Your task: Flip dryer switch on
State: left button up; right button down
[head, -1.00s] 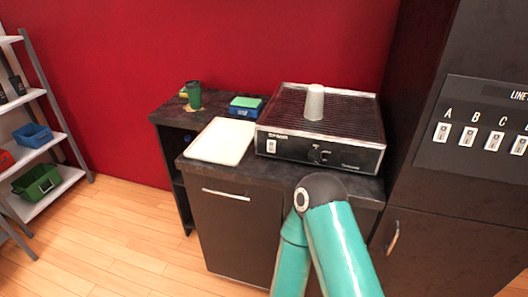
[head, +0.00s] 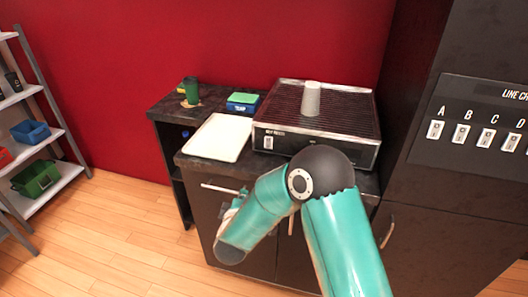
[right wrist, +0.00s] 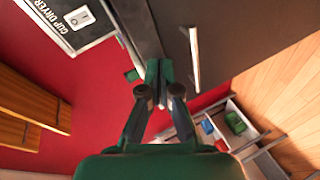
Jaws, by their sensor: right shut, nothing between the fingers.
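The cup dryer (head: 352,98) is a dark box with a ribbed top on the counter, with a pale cup (head: 312,98) upside down on it. Its small white switch (head: 268,143) is at the left of the front face. The right wrist view shows the CUP DRYER label (right wrist: 62,22) and a white switch (right wrist: 82,17) at the upper left; its on or off position is unclear. My right gripper (right wrist: 159,65) is shut and empty, apart from the switch in that view. In the head view it is largely hidden by my forearm, low before the cabinet. My left gripper is not in view.
A white tray (head: 218,138) lies on the counter left of the dryer. A cabinet handle (right wrist: 194,60) is close to my fingers. A panel of lettered switches (head: 475,135) is at the right.

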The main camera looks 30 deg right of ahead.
aim_at(268, 148)
jog(key=d+r+g+h, duration=0.1)
jog(key=d+r+h, duration=0.2)
jog(key=r, duration=0.4)
jog(key=shift+s+r+n+h, duration=0.35)
jog(key=shift+s+n+h, duration=0.05)
jog(key=shift+s+h, duration=0.1)
jog(key=p+x, duration=0.3)
jog(key=x, duration=1.1)
jog(key=shift+a, duration=0.1)
jog(key=shift+w, duration=0.1)
